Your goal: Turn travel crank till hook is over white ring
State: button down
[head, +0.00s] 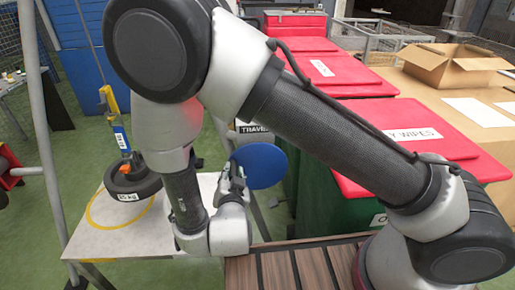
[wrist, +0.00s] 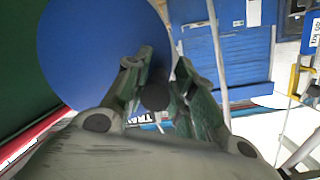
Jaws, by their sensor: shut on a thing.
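The travel crank is a blue disc (head: 260,166) beside a "TRAVEL" label (head: 253,129); the disc fills the upper left of the wrist view (wrist: 95,45). My gripper (wrist: 158,85) is shut on the crank's dark round handle (wrist: 156,96), which sits between its two fingers. In the head view, my gripper (head: 233,180) is at the disc's left edge. A yellow and blue hanging piece (head: 119,132), apparently the hook assembly, is at the left, with an orange part (head: 126,166) and a black wheel-like load (head: 133,186) below it. I cannot make out a white ring.
A pale table (head: 105,243) with a yellow ring (head: 92,214) marked on it lies below the load. Red-lidded bins (head: 425,135) and a cardboard box (head: 455,68) stand at the right. A slatted wooden surface (head: 300,265) is in front. A grey post (head: 42,110) rises at the left.

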jog(key=f, duration=0.2)
jog(key=shift+s+f, duration=0.3)
jog(key=shift+f, duration=0.1)
jog(key=shift+r, duration=0.55)
jog(key=shift+w+r, duration=0.2)
jog(key=shift+r, duration=0.25)
jog(key=shift+r, duration=0.2)
jog(key=shift+d+r, duration=0.25)
jog(key=shift+r, duration=0.15)
jog(key=c, duration=1)
grip_release()
jog(key=shift+w, duration=0.1)
jog(key=shift+c, duration=0.2)
